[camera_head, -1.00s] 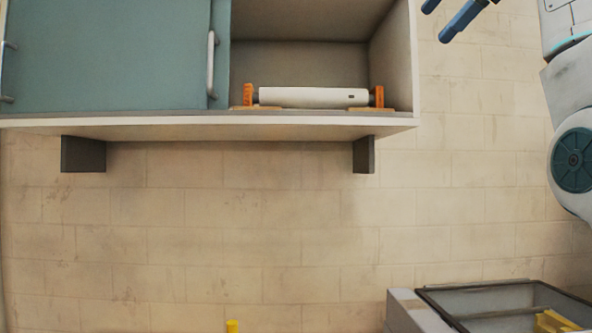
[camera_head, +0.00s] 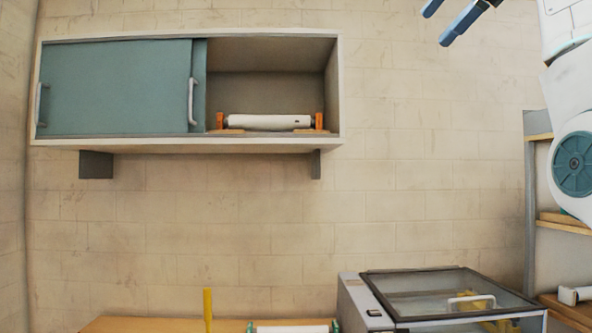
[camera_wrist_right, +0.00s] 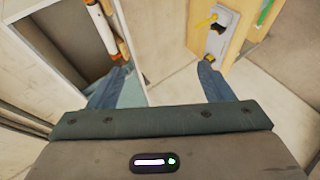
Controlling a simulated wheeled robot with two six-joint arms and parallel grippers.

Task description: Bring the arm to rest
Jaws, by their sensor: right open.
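My right arm comes in from the right edge of the head view, and its gripper (camera_head: 457,20) is raised at the top right, its blue fingers apart. In the right wrist view the gripper (camera_wrist_right: 165,88) shows two blue fingers spread wide with nothing between them. It is apart from the wall cabinet (camera_head: 230,142), which stands to its left in the head view. My left gripper is not in view.
The cabinet's teal sliding door (camera_head: 115,90) covers its left part; a white roller (camera_head: 268,122) lies on orange-ended supports in the open right part. Below stand a glass-lidded machine (camera_head: 350,290) and a wooden table (camera_head: 150,324). A shelf (camera_head: 545,137) stands at right.

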